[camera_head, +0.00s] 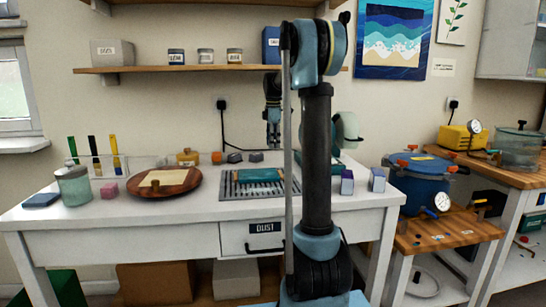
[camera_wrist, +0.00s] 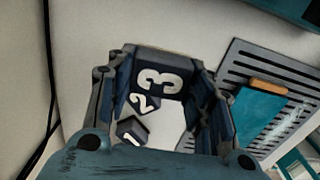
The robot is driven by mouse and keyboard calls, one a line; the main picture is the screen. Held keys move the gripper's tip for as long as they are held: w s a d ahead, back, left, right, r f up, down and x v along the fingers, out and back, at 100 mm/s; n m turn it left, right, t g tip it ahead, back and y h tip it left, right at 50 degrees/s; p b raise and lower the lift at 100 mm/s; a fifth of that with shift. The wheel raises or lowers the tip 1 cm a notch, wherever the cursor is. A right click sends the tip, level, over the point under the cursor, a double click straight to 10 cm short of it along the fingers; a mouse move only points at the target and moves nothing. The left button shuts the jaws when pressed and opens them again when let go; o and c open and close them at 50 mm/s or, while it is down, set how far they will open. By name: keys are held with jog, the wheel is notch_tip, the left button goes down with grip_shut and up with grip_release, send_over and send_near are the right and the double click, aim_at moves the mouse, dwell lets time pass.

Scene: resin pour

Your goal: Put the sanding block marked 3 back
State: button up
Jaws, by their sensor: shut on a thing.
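The sanding block marked 3 (camera_wrist: 158,82) is dark with a white number and sits between the fingers of my gripper (camera_wrist: 155,66) in the wrist view. My gripper is shut on it. In the head view my gripper (camera_head: 272,140) hangs above the back of the white table, and the held block is too small to make out there. Blocks marked 2 (camera_wrist: 146,106) and 1 (camera_wrist: 132,131) show below it in the wrist view, partly hidden by my gripper. Two small grey blocks (camera_head: 235,157) and (camera_head: 256,157) lie on the table at the back, left of my gripper; their numbers are unreadable here.
A slotted grey grille (camera_head: 232,190) bearing a teal piece (camera_head: 258,175) lies in front of my gripper. A round wooden board (camera_head: 190,185), an orange item (camera_head: 216,157) and a yellow container (camera_head: 187,157) stand left. Two purplish blocks (camera_head: 347,183) stand right. A shelf (camera_head: 180,70) overhangs the back.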

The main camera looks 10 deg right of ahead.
aim_at(273, 161)
jog(key=shift+s+f, duration=0.2)
jog(key=shift+f, duration=1.25)
jog(key=shift+w+f, duration=0.2)
jog(key=shift+f, duration=1.3)
jog(key=o, duration=1.1)
jog(key=shift+f, duration=0.1)
jog(key=shift+w+d+r, duration=0.1)
jog(key=shift+r, duration=1.75)
jog(key=shift+d+r, duration=0.1)
jog(key=shift+r, duration=1.75)
